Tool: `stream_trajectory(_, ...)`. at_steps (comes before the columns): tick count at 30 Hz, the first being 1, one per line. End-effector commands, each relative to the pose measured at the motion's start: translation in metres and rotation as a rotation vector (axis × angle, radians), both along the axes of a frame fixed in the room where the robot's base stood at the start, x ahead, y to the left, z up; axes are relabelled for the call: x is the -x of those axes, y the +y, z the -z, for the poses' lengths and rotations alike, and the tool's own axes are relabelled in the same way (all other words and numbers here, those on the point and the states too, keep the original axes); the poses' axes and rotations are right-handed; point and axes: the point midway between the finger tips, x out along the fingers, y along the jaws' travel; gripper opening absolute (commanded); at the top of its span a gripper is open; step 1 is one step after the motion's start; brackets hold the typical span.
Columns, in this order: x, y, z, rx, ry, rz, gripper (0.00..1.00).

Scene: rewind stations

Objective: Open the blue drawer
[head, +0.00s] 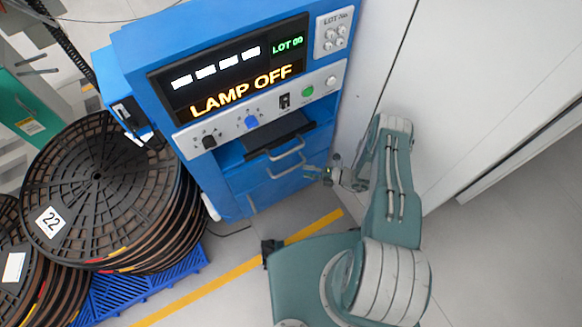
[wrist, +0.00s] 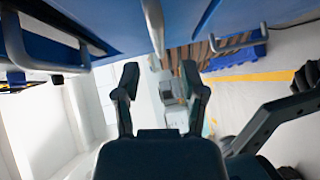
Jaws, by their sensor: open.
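The blue cabinet (head: 225,185) stands upright, with a lit panel reading "LAMP OFF" on top. Its blue drawer front (head: 270,185) carries silver bar handles, an upper one (head: 287,152) and a lower one (head: 286,172). My gripper (head: 318,174) is just right of the lower handle, apart from it as far as I can tell. In the wrist view my gripper (wrist: 160,82) has its two dark fingers spread with nothing between them. Blue fronts with a grey bar handle (wrist: 45,65) and another bar (wrist: 235,44) lie beyond the fingers. How far any drawer is out is unclear.
A black shelf (head: 272,137) juts out below the control panel. Stacked black reels (head: 105,190) stand on a blue pallet (head: 140,285) at left. A white wall (head: 450,90) is close on the right. A yellow floor line (head: 240,268) crosses open floor in front.

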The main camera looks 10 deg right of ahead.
Motion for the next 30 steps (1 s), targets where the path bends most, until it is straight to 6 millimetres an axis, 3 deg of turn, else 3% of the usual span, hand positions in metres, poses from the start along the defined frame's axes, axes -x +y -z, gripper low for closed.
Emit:
stream_trajectory(3, -0.008, 0.023, 0.003, 0.000, 0.000, -0.005, 0.54)
stream_trajectory(10, -0.020, 0.053, 0.008, 0.000, -0.001, -0.003, 0.54)
stream_trajectory(22, -0.024, 0.061, 0.009, 0.000, 0.000, 0.000, 0.54)
stream_trajectory(24, -0.024, 0.061, 0.009, 0.000, 0.000, 0.000, 0.23)
stream_trajectory(26, -0.024, 0.061, 0.009, 0.000, 0.000, 0.000, 0.00)
stream_trajectory(30, -0.024, 0.060, 0.009, 0.002, 0.001, 0.001, 0.00)
